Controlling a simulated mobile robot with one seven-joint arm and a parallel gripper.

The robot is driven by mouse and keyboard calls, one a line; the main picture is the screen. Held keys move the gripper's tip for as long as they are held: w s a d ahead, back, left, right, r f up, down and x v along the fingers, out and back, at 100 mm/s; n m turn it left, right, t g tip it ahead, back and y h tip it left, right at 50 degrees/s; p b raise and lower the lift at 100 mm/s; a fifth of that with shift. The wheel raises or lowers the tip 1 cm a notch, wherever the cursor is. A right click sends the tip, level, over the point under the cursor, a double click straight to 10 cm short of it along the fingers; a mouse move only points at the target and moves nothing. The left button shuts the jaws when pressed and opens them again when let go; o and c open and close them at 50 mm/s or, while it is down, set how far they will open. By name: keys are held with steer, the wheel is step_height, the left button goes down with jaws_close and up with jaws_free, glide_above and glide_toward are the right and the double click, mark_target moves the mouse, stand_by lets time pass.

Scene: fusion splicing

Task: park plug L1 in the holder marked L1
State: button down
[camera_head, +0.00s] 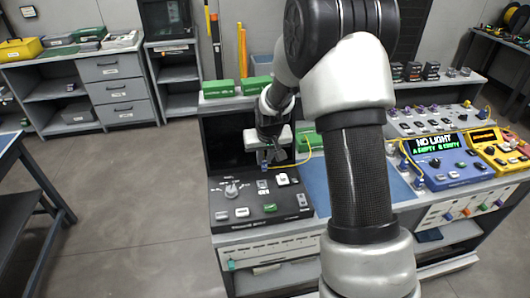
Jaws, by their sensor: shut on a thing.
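My gripper (268,158) is at the end of my arm, pointing down above the back of a black panel at the left of the bench. It is shut on a small plug whose body is mostly hidden by the fingers. A thin yellow cable (299,162) leads from the gripper to the right and up. I cannot read a label on the plug, so I cannot confirm that it is L1. No holder marked L1 can be read; several small posts with blue and grey tops (417,182) stand around the blue device at the right.
The black panel (235,213) carries a knob and several buttons. A blue device (449,170) shows "NO LIGHT" on its display, with a yellow device (494,150) beside it. Green boxes (219,88) stand on the back shelf. My arm hides the bench's middle; open floor (135,190) lies left.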

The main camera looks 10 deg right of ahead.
steer(key=shift+a+f, duration=0.25)
steer(key=shift+a, duration=0.15)
steer(key=shift+f+b, duration=1.5)
steer(key=shift+f, duration=1.55)
steer(key=shift+b, duration=0.35)
steer(key=shift+f+b, duration=0.5)
steer(key=shift+f, duration=0.05)
steer(key=c, duration=1.6)
jaws_free()
